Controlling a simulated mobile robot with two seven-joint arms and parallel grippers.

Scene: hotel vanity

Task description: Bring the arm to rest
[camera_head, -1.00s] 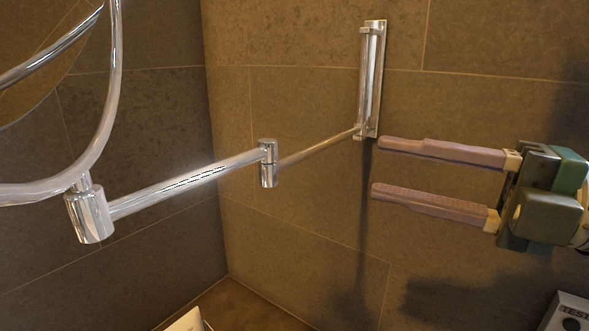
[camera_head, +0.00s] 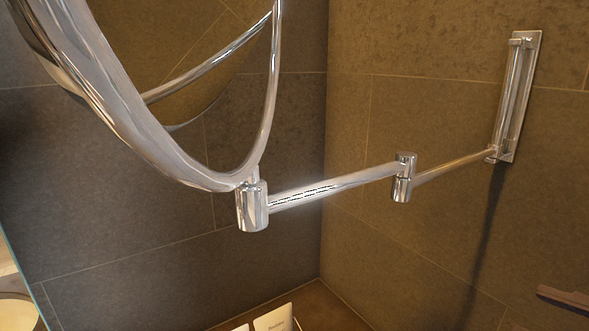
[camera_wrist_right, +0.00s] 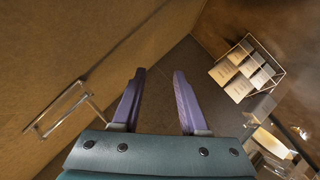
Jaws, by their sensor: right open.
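My right gripper (camera_wrist_right: 159,72) is open, with its two purple fingers apart and nothing between them in the right wrist view. In the head view only part of a finger of the right gripper (camera_head: 565,297) shows at the lower right edge. The rest of that arm is out of the picture there. My left gripper is in neither view.
A round chrome-framed mirror (camera_head: 135,115) hangs on a jointed chrome arm (camera_head: 335,188) from a wall bracket (camera_head: 515,97). A bracket-like chrome fixture (camera_wrist_right: 60,108) shows left in the wrist view. A wire rack (camera_wrist_right: 246,68) with pale packets stands right.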

